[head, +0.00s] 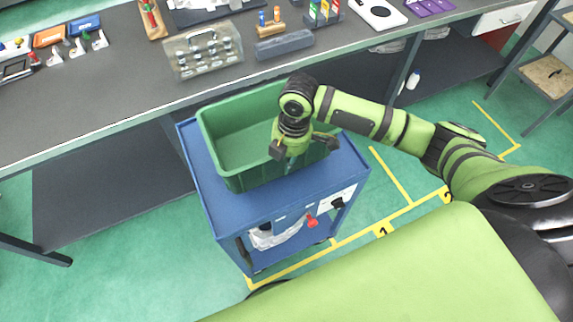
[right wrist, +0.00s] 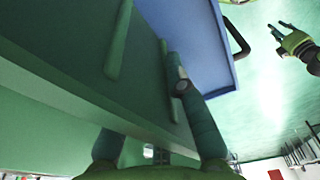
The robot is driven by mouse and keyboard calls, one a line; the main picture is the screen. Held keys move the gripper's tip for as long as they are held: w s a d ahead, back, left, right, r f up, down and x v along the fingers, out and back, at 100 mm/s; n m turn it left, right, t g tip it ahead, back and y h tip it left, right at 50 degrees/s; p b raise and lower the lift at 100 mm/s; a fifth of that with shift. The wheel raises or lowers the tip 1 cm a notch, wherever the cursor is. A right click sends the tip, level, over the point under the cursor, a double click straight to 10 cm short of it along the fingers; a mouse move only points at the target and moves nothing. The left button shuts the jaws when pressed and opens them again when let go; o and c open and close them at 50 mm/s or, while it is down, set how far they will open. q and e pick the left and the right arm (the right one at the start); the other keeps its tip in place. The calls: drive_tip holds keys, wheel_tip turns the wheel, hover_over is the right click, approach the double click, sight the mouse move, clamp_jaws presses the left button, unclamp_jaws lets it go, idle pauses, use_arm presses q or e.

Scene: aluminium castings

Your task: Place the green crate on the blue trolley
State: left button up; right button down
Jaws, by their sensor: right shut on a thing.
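The green crate (head: 240,150) is upright and looks empty. It is over the top of the blue trolley (head: 268,208); I cannot tell whether its base fully touches the top. My right gripper (head: 298,150) is shut on the crate's wall at its right end and hides part of the rim there. In the right wrist view the crate's wall (right wrist: 80,70) runs between the fingers, with the blue trolley top (right wrist: 190,35) beyond. My left gripper (right wrist: 281,30) shows small at the upper right of that view, apart from the crate, its fingers apart; it is out of the head view.
A long grey workbench (head: 100,95) runs behind the trolley, with a clear toolbox (head: 203,55) and other items on it. A red knob (head: 312,221) is on the trolley's front. Yellow floor lines (head: 390,175) lie right of the trolley. A stool (head: 548,72) stands far right.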

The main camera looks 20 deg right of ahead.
sight(285, 175)
drive_tip(key=shift+f+p, duration=0.3)
drive_tip(key=shift+f, duration=1.35)
drive_tip(key=shift+f, duration=0.1)
drive_tip(key=c, duration=1.2)
unclamp_jaws()
drive_tip(key=shift+s, duration=0.15)
drive_tip(key=shift+c, duration=0.2)
drive_tip(key=r, duration=0.4)
drive_tip(key=d+r+b, duration=0.1)
drive_tip(key=r, duration=0.7)
drive_tip(key=shift+d+r, duration=0.1)
drive_tip(key=shift+d, duration=0.15)
